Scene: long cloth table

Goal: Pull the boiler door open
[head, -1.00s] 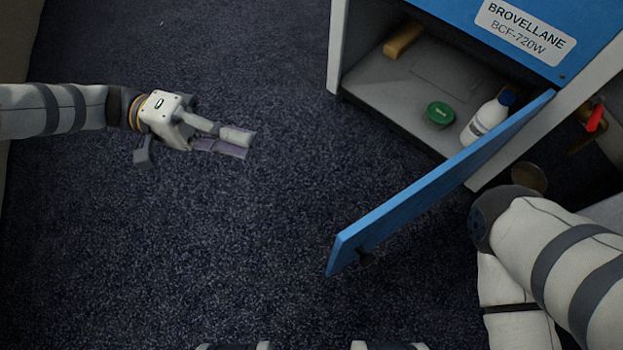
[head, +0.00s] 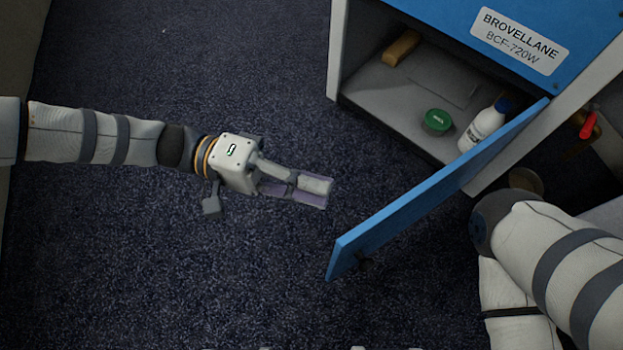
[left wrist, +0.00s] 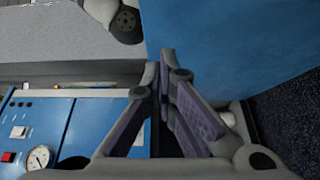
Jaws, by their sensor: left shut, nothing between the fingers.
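The blue boiler door (head: 440,195) stands open, swung out from the boiler (head: 440,22) on its right side. A small dark knob (head: 362,264) shows under its free end. My left gripper (head: 322,191) is shut and empty, pointing right. In the head view it lies on the door's inner side, a little left of the free end and apart from it. In the left wrist view the fingers (left wrist: 160,72) are close together, with the blue door (left wrist: 230,45) beyond them at the upper right. My right arm shows on the right; its gripper is out of sight.
Inside the boiler are a brown block (head: 401,47), a green lid (head: 437,121) and a white bottle (head: 483,128) with a blue cap. A red-handled valve (head: 587,126) is at the right. Dark carpet (head: 180,280) is clear around my left arm.

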